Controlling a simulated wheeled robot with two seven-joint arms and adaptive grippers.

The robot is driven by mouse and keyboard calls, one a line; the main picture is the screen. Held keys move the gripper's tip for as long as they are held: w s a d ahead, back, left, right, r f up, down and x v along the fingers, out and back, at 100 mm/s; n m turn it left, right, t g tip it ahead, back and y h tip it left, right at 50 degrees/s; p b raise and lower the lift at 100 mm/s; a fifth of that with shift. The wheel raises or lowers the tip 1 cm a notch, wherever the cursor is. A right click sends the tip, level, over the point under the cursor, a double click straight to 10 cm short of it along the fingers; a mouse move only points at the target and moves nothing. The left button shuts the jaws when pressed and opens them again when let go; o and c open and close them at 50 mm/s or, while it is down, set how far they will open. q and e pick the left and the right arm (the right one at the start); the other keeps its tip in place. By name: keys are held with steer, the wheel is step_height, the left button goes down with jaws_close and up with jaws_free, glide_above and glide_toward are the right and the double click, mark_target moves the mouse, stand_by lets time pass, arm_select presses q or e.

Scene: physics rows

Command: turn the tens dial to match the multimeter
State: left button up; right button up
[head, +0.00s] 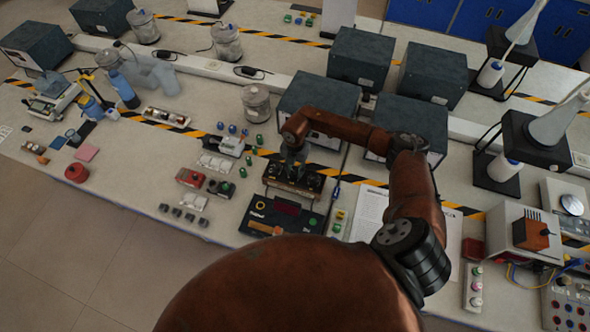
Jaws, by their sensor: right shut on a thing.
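A box with a row of dark dials (315,182) on its top stands on the bench below the middle of the head view. The black multimeter (262,212) with a dark red display lies just in front of it; I cannot read its number. My right arm reaches in from the lower right, and my right gripper (291,164) points down onto the dial box, shut on one of its dials. The gripper hides that dial and its marks, so its setting cannot be read. My left gripper is not in view.
Large dark instrument boxes (318,97) stand close behind the dial box. Small red and green blocks (190,177) lie to its left. White paper (369,210) lies to its right, partly behind my arm.

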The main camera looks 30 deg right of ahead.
mark_target(295, 171)
stand_by(0.3)
steer(key=o, duration=1.2)
steer(key=shift+c, duration=0.2)
step_height(295, 171, up, 12)
